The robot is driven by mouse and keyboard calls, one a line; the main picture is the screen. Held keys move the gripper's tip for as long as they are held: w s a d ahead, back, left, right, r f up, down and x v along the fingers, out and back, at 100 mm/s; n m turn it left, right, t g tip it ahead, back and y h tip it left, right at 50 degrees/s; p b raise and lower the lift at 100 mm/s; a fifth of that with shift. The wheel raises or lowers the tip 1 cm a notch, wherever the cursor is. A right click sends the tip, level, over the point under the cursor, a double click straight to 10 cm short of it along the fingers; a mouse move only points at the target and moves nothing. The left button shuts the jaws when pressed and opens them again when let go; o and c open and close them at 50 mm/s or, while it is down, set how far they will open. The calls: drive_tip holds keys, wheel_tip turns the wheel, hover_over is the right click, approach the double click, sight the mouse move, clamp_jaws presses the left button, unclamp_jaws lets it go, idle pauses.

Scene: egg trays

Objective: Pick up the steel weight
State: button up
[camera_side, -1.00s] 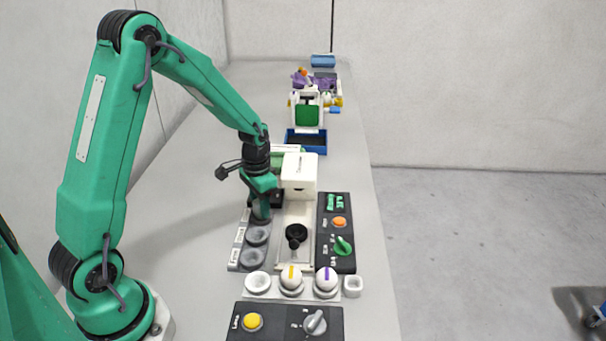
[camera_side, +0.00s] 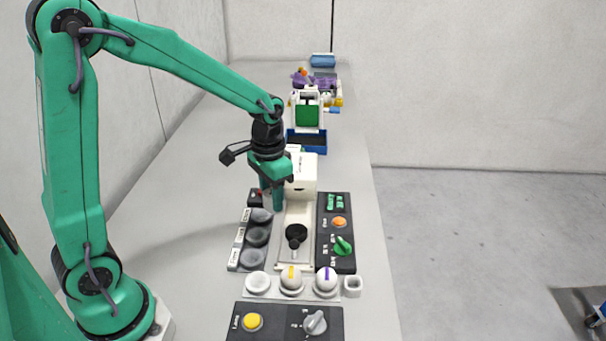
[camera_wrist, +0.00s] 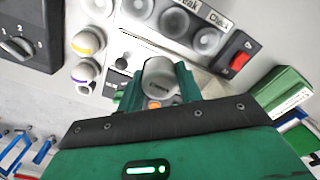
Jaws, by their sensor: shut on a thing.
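My gripper (camera_side: 272,200) is above the work area, just right of the dark tray's far end in the side view, fingers pointing down. In the wrist view my gripper (camera_wrist: 158,95) is shut on a grey, round-topped metal piece, the steel weight (camera_wrist: 160,70), which sits between the two green fingers. In the side view the fingers hide the weight.
A white device (camera_side: 302,180) stands close to the right of my gripper. A black panel (camera_side: 326,255) has an orange button and green knob. Two striped eggs (camera_side: 291,277) (camera_side: 326,280) sit in a front holder. A red switch (camera_wrist: 238,61) shows near the tray.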

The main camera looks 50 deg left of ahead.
drive_tip(key=shift+s+d+r, duration=0.2)
drive_tip(key=shift+d+r, duration=0.2)
drive_tip(key=shift+d, duration=0.2)
drive_tip(key=shift+s+d+r, duration=0.15)
drive_tip(key=shift+d+r, duration=0.2)
drive_tip(key=shift+d, duration=0.25)
drive_tip(key=w, duration=0.1)
drive_tip(key=w+f, duration=0.1)
drive_tip(key=w, duration=0.3)
drive_tip(key=shift+w+d+f, duration=0.1)
drive_tip(key=shift+d+f, duration=0.15)
drive_tip(key=shift+f, duration=0.15)
drive_tip(key=shift+f, duration=0.15)
drive_tip(key=shift+f, duration=3)
drive_tip(key=shift+f, duration=0.6)
